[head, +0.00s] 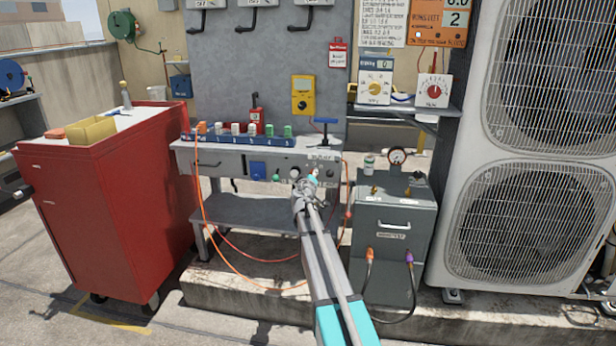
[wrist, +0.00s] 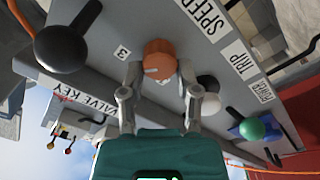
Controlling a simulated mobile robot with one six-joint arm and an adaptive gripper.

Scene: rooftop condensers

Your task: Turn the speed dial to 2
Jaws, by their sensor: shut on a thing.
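The speed dial (wrist: 160,58) is an orange round knob on a grey panel, in the middle of the wrist view. A white SPEED label (wrist: 204,14) is on the panel, and a 3 mark (wrist: 121,53) is beside the dial. A small pale mark shows on the dial's rim, but I cannot tell which number it points to. My gripper (wrist: 160,74) is shut on the dial, one finger on each side. In the head view my gripper (head: 306,184) is at the front of the grey bench, and the dial is hidden there.
A black knob (wrist: 65,48), a white knob (wrist: 209,103) and a green knob (wrist: 252,128) stand close around the dial. The grey bench (head: 215,157) has a red cabinet (head: 105,210) to its left and a grey box (head: 393,215) to its right. An orange cable (head: 205,215) hangs in front.

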